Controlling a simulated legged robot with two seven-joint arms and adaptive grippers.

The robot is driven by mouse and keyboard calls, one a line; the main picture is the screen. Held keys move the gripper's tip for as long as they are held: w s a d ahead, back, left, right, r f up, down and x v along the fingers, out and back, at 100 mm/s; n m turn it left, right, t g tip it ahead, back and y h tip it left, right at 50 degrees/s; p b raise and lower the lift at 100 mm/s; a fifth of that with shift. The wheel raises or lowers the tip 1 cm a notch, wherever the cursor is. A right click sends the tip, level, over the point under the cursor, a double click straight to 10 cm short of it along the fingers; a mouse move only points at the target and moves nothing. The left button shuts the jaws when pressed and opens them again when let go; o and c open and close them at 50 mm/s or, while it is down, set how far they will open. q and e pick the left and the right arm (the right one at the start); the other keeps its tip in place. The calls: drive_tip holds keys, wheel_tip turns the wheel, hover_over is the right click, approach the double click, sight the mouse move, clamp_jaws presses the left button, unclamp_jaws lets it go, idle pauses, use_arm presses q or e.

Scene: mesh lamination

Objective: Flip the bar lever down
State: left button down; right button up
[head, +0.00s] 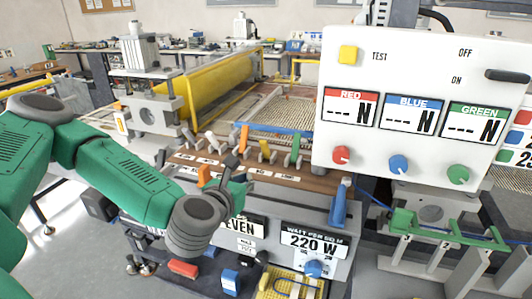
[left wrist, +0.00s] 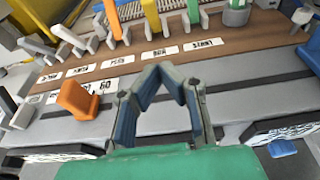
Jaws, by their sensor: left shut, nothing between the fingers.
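A row of levers stands on a brown panel (head: 262,182) with white labels. In the left wrist view one label (left wrist: 154,52) seems to read BAR, though the print is blurred. The orange lever (head: 243,138) and green lever (head: 295,148) also show in the head view. My left gripper (head: 232,163) is over the front of the panel, shut and empty. Its fingertips (left wrist: 162,70) are in front of the labels, apart from the levers. My right gripper is not in view.
White-grey levers (left wrist: 68,36) stand left of the orange one. A separate orange lever (left wrist: 77,101) sits close left of my gripper. A white control box (head: 420,60) with knobs rises at the right. A yellow roller (head: 215,82) lies behind the panel.

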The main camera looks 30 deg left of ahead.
use_arm(q)
drive_tip(key=shift+w+a+f, duration=0.1)
drive_tip(key=shift+w+a, duration=0.15)
drive_tip(key=shift+w, duration=0.05)
drive_tip(key=p, duration=0.3)
approach(265, 150)
drive_tip(key=w+f, duration=0.3)
drive_tip(key=f, duration=0.1)
drive_tip(key=shift+w+a, duration=0.15)
drive_tip(key=shift+a, duration=0.15)
drive_tip(key=shift+w+a+r+p, duration=0.1)
drive_tip(key=shift+w+r+p, duration=0.1)
drive_tip(key=shift+w+r, duration=0.3)
drive_tip(key=shift+w+a+r+p, duration=0.15)
drive_tip(key=shift+w+r, duration=0.1)
drive_tip(key=shift+w, duration=0.35)
drive_tip(key=shift+w+a+r, duration=0.1)
drive_tip(key=shift+w+r, duration=0.15)
drive_tip(key=shift+w, duration=0.2)
drive_tip(key=shift+w+a+f, duration=0.1)
drive_tip(key=shift+a, duration=0.15)
drive_tip(key=shift+w, duration=0.1)
